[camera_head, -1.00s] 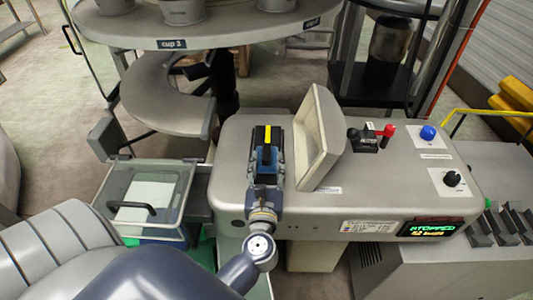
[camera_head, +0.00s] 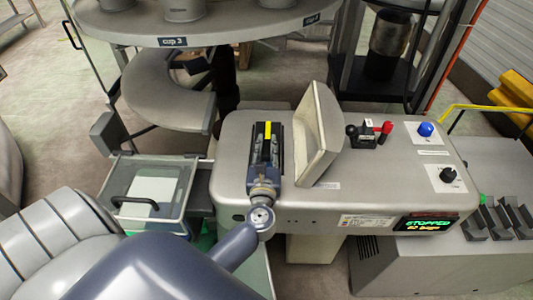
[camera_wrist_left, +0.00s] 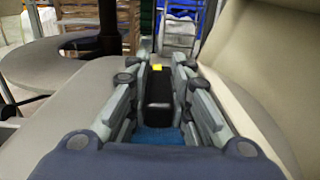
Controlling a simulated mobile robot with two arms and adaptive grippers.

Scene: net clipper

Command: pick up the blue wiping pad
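The blue wiping pad (camera_wrist_left: 160,136) lies on the grey machine top, with a black handle (camera_head: 267,146) standing up from it and a yellow mark on the handle's top. In the head view my left gripper (camera_head: 267,152) is over the pad, and its fingers flank the handle and hide most of the blue. In the left wrist view my left gripper (camera_wrist_left: 162,92) has one finger on each side of the black handle, close to it. I cannot tell whether the fingers press on the handle. My right gripper is out of view.
A tilted beige panel (camera_head: 319,135) stands just right of my left gripper. Further right are a red-and-black lever (camera_head: 372,133), a blue button (camera_head: 426,129) and a black knob (camera_head: 448,174). A clear-lidded bin (camera_head: 115,187) is at the left. The round cup table (camera_head: 130,35) is behind.

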